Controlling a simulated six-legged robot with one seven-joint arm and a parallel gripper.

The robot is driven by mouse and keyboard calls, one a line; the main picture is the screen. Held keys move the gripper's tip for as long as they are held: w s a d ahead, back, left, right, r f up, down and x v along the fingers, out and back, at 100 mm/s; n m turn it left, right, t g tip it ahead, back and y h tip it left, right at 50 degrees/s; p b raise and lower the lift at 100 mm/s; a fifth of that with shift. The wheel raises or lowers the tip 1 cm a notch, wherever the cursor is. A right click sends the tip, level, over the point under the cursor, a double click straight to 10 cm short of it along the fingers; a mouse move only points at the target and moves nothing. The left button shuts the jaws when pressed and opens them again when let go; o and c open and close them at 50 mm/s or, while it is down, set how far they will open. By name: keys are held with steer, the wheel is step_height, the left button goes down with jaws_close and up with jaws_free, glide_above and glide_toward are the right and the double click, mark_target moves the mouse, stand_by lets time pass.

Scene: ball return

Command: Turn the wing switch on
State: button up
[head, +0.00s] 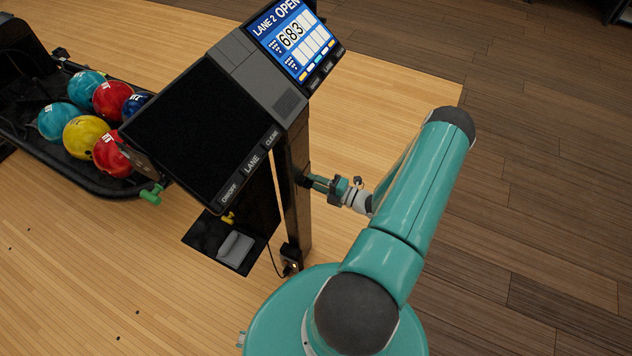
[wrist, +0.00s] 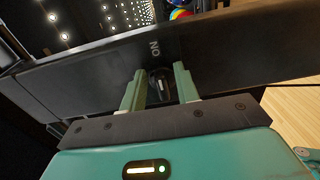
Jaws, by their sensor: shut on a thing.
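The wing switch (wrist: 160,86) is a small dark knob on a black post, with white "ON" lettering beside it in the wrist view. My gripper (wrist: 158,78) has one green finger on each side of the switch and is shut on it. The fingers hide the knob's sides, so its exact turn is hard to tell. In the head view my gripper (head: 312,181) reaches the right side of the black post (head: 296,215); the switch itself is too small to make out there.
The post carries a dark screen (head: 195,125) and a lit "LANE 2 OPEN" screen (head: 293,40). A green knob (head: 151,194) and a yellow knob (head: 228,217) sit below the dark screen. Bowling balls (head: 86,136) lie in a black rack at the left. Floor is clear at the right.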

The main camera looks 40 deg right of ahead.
steer(key=shift+s, duration=0.15)
steer(key=o, duration=0.6)
steer(key=v, duration=1.3)
steer(key=shift+s, duration=0.35)
steer(key=shift+d, duration=0.1)
